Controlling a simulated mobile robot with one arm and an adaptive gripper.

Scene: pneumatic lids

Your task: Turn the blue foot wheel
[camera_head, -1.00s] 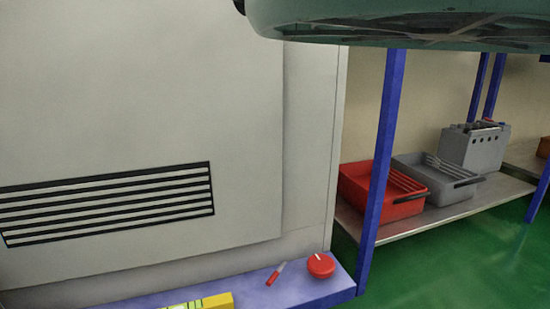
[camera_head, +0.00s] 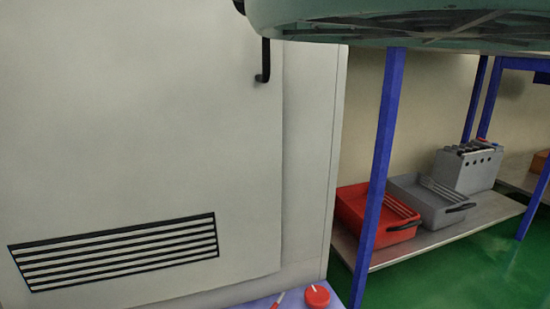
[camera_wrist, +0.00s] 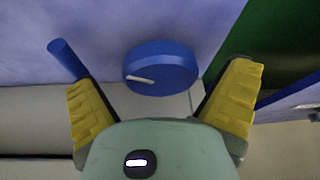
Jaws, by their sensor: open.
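A blue round wheel (camera_wrist: 162,68) with a white pointer mark on its face shows in the wrist view, on a pale bluish surface (camera_wrist: 200,20). My gripper (camera_wrist: 160,74) is open, with one yellow finger on each side of the wheel in the picture. Nothing is between the fingers except the wheel beyond; I cannot tell whether they touch it. In the head view a red round knob (camera_head: 317,297) with a white mark sits on the bluish ledge at the bottom. No blue wheel shows there, and my gripper is out of that view.
A blue cylinder (camera_wrist: 67,60) stands left of the wheel. A grey cabinet (camera_head: 140,120) with a vent grille (camera_head: 115,252) fills the head view's left. A blue post (camera_head: 382,150) stands before a shelf with a red crate (camera_head: 375,222), a grey crate (camera_head: 430,205) and a grey box (camera_head: 465,168).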

